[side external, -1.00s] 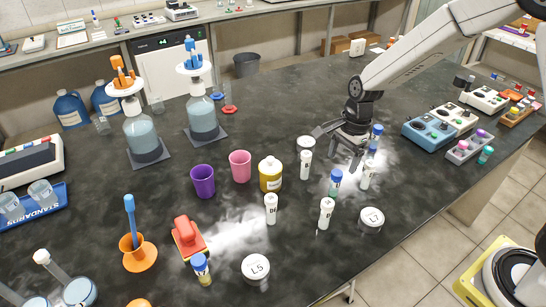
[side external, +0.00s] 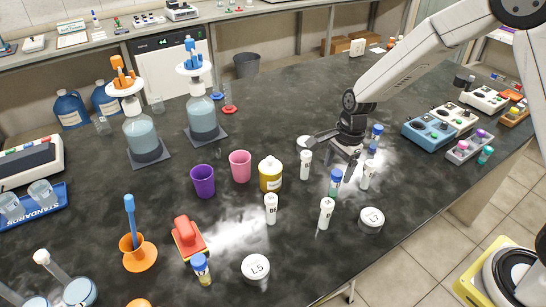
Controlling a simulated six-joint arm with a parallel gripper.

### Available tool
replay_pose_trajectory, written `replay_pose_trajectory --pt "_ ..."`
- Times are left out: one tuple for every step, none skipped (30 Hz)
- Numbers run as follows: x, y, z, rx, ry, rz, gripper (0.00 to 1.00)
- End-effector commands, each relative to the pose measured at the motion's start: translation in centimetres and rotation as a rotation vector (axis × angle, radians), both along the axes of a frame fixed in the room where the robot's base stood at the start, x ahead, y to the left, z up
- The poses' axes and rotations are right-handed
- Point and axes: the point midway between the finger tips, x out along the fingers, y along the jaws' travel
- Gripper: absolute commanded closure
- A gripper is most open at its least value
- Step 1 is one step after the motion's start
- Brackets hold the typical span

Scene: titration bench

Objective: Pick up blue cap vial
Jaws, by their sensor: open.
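Several vials with blue caps stand on the dark bench. One (side external: 335,183) is upright just in front of my gripper. Two more, a nearer one (side external: 371,151) and a farther one (side external: 376,132), stand to the right of my gripper, the nearer partly hidden. Another blue cap vial (side external: 201,269) stands at the front left by the red block. My gripper (side external: 330,161) is open and empty, low over the bench. Its fingers are spread wide, the right one close behind the first blue cap vial. I cannot tell whether they touch.
White-capped vials stand close by: one left of my gripper (side external: 305,165), one to the right (side external: 368,175), and two nearer the front (side external: 326,213) (side external: 271,209). Round white lids (side external: 372,218) (side external: 256,268) and a yellow bottle (side external: 270,174) are around.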

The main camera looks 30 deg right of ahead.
Motion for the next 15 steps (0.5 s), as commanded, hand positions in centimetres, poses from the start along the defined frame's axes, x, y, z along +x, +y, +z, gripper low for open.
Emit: replay_pose_trajectory --pt "-0.1 0.0 -0.4 0.000 0.002 0.000 0.16" --pt "-0.1 0.0 -0.6 0.000 0.003 0.000 0.16" --pt "-0.1 0.0 -1.0 0.000 0.003 -0.001 0.16" --pt "-0.1 0.1 -1.3 0.000 0.003 -0.001 0.16" --pt "-0.1 0.1 -1.6 0.000 0.003 0.000 0.16" --pt "-0.2 0.1 -2.1 0.001 0.004 0.001 0.16" --pt "-0.2 0.1 -2.4 0.000 0.003 0.000 0.16" --pt "-0.2 0.1 -2.8 0.000 0.003 0.000 0.16" --pt "-0.2 0.2 -3.2 0.000 0.003 0.000 0.16" --pt "-0.2 0.3 -3.5 0.000 0.003 0.001 0.16" --pt "-0.2 0.3 -3.8 0.000 0.002 0.001 0.16" --pt "-0.2 0.4 -4.1 0.000 0.001 0.001 0.16" --pt "-0.2 0.4 -4.3 0.001 0.001 0.001 0.16" --pt "-0.2 0.4 -4.5 0.001 0.001 0.001 0.16" --pt "-0.2 0.4 -4.7 0.001 0.000 0.001 0.16"
